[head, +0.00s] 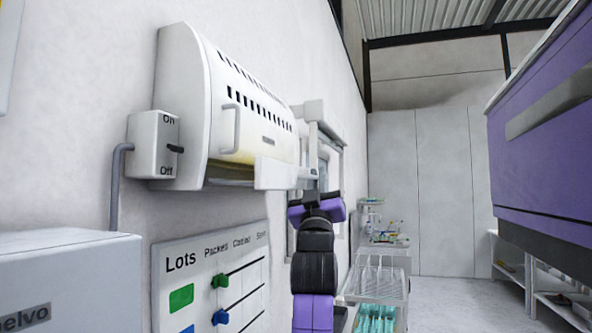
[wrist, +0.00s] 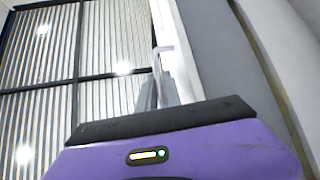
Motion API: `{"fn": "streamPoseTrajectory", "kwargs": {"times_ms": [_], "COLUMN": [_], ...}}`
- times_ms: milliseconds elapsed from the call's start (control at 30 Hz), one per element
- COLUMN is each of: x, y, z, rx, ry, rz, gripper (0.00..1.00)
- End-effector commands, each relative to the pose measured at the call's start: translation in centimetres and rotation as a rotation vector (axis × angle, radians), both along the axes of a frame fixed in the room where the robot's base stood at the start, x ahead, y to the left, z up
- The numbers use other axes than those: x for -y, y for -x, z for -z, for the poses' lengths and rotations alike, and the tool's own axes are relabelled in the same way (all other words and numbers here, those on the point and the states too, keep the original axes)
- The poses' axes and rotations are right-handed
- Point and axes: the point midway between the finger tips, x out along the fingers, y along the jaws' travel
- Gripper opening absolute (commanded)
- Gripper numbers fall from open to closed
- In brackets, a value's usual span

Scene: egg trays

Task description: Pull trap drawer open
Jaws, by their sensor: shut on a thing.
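The white trap (head: 190,105) is fixed to the wall, with dark slots along its curved cover and a yellowish glow underneath. A white end piece (head: 275,175), which looks like the trap drawer, shows at its lower right end. How far it stands out is unclear. My gripper (head: 318,185) is at that right end, below a white upright part. In the wrist view, my grey fingers (wrist: 157,92) are shut on a thin white bent handle (wrist: 158,62).
An On/Off switch box (head: 147,140) sits left of the trap. A Lots board (head: 205,285) hangs below it. A purple cabinet (head: 550,150) overhangs at the right. A wire rack (head: 378,285) stands beyond my arm; the floor (head: 445,300) right of it is clear.

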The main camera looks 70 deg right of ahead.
Motion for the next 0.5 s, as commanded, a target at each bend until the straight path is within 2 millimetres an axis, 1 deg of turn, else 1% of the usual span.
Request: {"fn": "streamPoseTrajectory", "kwargs": {"times_ms": [33,100,367,400,433,500], "x": [0.04,-0.02,-0.04,-0.04,-0.04,-0.03], "y": [0.48,0.73,0.73,0.72,0.72,0.72], "z": [-0.14,-0.08,-0.02,-0.01,-0.01,-0.01], "rx": [-0.001,0.000,0.001,0.001,0.001,0.001], "ry": [-0.001,0.000,0.000,0.001,0.000,0.000], "rz": [0.002,-0.001,-0.002,-0.002,-0.002,-0.002], "gripper": [0.00,0.00,0.00,0.13,0.18,0.18]}}
